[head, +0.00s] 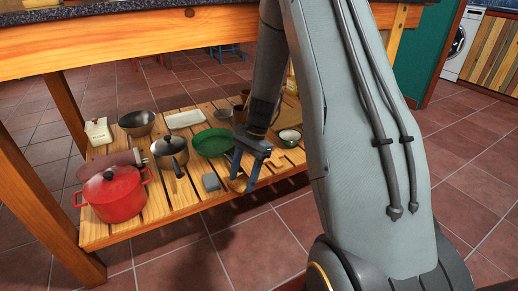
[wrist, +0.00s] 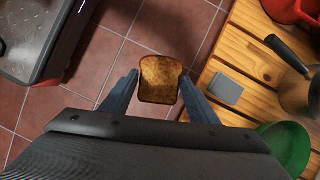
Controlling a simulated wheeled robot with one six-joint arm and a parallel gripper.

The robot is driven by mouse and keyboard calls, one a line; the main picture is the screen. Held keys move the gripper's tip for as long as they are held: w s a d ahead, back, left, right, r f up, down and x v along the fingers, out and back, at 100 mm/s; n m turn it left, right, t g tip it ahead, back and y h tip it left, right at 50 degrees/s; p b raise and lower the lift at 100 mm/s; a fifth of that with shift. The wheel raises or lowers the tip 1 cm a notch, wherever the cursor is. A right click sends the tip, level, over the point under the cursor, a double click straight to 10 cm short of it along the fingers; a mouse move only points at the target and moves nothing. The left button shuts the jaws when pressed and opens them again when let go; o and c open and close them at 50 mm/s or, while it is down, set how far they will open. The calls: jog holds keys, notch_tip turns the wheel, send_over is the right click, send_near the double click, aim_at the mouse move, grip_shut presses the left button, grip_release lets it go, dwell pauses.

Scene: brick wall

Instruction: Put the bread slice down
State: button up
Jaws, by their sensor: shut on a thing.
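The bread slice (wrist: 160,80) is brown and toasted. In the wrist view it sits between the two blue fingers of my gripper (wrist: 158,88), which is shut on it. In the head view my gripper (head: 252,172) is at the front edge of the low slatted wooden shelf (head: 186,200), with the bread slice (head: 238,184) showing small and tan at its fingertips. In the wrist view red floor tiles show around the slice, and the shelf (wrist: 236,65) lies to its right.
A grey block (wrist: 225,89) lies on the shelf beside my gripper. A green bowl (head: 211,142), a lidded pan (head: 171,152) and a red pot (head: 113,194) stand on the shelf. The wooden counter beam (head: 130,40) runs above. Bare slats show near the front edge.

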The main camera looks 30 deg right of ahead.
jog(key=w+d+f+m+t+h, duration=0.25)
jog(key=w+d+m, duration=0.35)
jog(key=d+m, duration=0.5)
jog(key=w+d+f+m+t+h, duration=0.2)
jog(key=w+d+f+m+t, duration=0.25)
jog(key=d+m, duration=0.7)
jog(key=shift+n+g, duration=0.45)
jog(key=shift+g, duration=0.05)
jog(key=w+b, duration=0.5)
jog(key=w, duration=1.1)
jog(key=shift+w+r, duration=0.15)
jog(key=shift+w, duration=0.1)
jog(key=shift+w+r+b, duration=0.15)
jog(key=shift+w+b, duration=0.25)
jog(key=shift+w, duration=0.4)
jog(key=shift+f+b, duration=1)
jog(key=shift+f, duration=0.7)
jog(key=shift+f, duration=0.15)
jog(key=o, duration=1)
